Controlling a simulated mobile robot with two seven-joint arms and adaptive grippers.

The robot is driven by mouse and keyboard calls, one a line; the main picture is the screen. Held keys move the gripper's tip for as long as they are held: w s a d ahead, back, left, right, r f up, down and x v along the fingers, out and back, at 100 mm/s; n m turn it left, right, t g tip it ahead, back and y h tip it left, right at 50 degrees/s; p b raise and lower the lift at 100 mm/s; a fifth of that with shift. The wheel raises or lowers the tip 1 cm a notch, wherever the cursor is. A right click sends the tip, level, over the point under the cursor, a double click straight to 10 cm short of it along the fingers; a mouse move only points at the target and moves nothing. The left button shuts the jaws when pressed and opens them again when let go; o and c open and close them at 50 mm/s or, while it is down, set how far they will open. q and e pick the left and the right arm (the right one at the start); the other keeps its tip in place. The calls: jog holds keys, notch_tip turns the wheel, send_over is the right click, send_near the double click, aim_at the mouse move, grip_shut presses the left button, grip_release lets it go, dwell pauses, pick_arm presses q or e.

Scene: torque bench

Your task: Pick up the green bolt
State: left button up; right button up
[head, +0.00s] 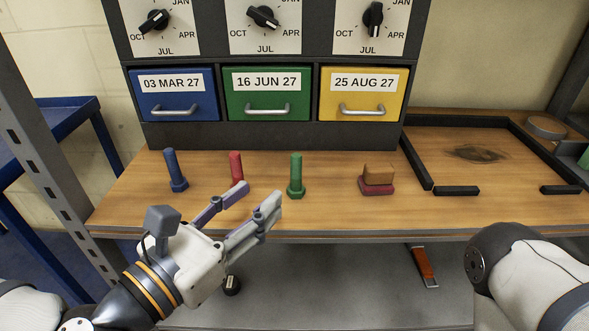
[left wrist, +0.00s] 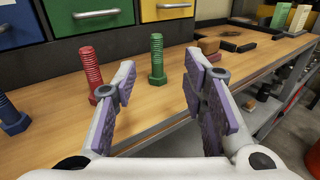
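The green bolt (head: 296,175) stands upright on its head on the wooden bench, right of the red bolt (head: 236,168) and the blue bolt (head: 174,170). My left gripper (head: 252,199) is open and empty in front of the bench, its fingers pointing toward the bolts. In the left wrist view the green bolt (left wrist: 157,60) stands beyond the gap between the open fingers (left wrist: 162,92), apart from both. The red bolt (left wrist: 92,68) is just left of the left finger. My right gripper is not in view; only part of my right arm shows at lower right.
A brown and red block stack (head: 377,180) sits right of the green bolt. Behind stands a cabinet with blue, green and yellow drawers (head: 268,95). A black-edged area (head: 455,190) lies at right on the bench. A red-brown tool (head: 421,266) shows on the lower shelf.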

aim_at(293, 158)
pick_arm(q)
jog(key=shift+w+d+r, duration=0.15)
jog(key=shift+w+r, duration=0.15)
jog(key=shift+w, duration=0.3)
jog(key=shift+w+d+r, duration=0.15)
jog(key=shift+w+r, duration=0.15)
jog(key=shift+w, duration=0.25)
jog(key=p+x, duration=0.1)
jog(key=x, duration=0.9)
jog(key=shift+s+f, duration=0.1)
jog(key=shift+f, duration=0.05)
grip_shut()
